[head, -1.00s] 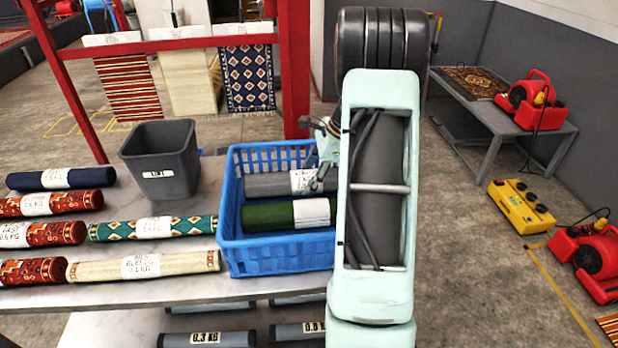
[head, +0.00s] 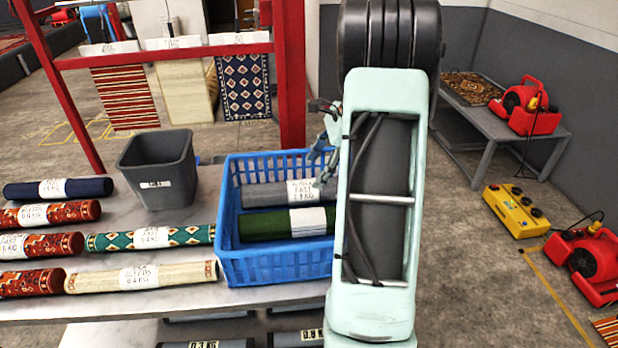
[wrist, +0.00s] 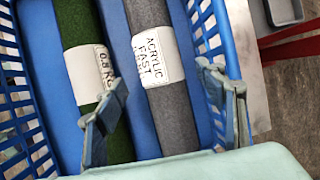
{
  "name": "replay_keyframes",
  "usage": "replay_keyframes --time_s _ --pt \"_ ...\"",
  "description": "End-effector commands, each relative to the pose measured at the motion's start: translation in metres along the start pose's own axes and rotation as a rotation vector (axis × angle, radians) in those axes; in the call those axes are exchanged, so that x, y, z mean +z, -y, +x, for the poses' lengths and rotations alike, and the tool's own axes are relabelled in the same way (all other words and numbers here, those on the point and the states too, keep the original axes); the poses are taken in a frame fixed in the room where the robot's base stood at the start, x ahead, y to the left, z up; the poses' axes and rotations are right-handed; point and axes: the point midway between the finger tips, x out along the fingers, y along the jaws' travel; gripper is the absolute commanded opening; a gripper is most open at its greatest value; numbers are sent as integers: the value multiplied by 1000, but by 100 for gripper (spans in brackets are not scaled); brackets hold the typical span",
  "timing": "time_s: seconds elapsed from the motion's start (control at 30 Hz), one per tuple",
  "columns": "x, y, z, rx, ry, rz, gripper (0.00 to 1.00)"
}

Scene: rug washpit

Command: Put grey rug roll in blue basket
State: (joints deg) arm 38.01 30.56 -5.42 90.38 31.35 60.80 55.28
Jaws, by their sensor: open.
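The grey rug roll (head: 262,196) lies inside the blue basket (head: 275,268), along its back side, with a white label around it. In the wrist view the grey roll (wrist: 178,118) rests on the basket floor beside a green roll (wrist: 78,30). My gripper (head: 325,165) is over the right part of the basket, partly hidden by my arm. In the wrist view my gripper (wrist: 165,108) is open, its fingers apart with the grey roll between and below them. It holds nothing.
The green roll lies in the basket's front half. A dark grey bin (head: 160,170) stands left of the basket. Several patterned rolls, including a green-and-cream one (head: 150,237), lie on the table at left. A red frame post (head: 291,75) rises behind the basket.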

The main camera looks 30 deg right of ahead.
Motion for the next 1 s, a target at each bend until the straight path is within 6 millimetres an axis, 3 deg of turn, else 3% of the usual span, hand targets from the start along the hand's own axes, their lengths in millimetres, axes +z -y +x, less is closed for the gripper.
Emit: replay_keyframes --time_s 0.1,0.3,0.87,1.0 --pt "0 1 -23 -2 -1 0 64" --pt "0 0 -39 1 -1 0 64" --pt "0 0 -41 1 0 0 64" --pt "5 7 -50 -26 -16 -56 64"
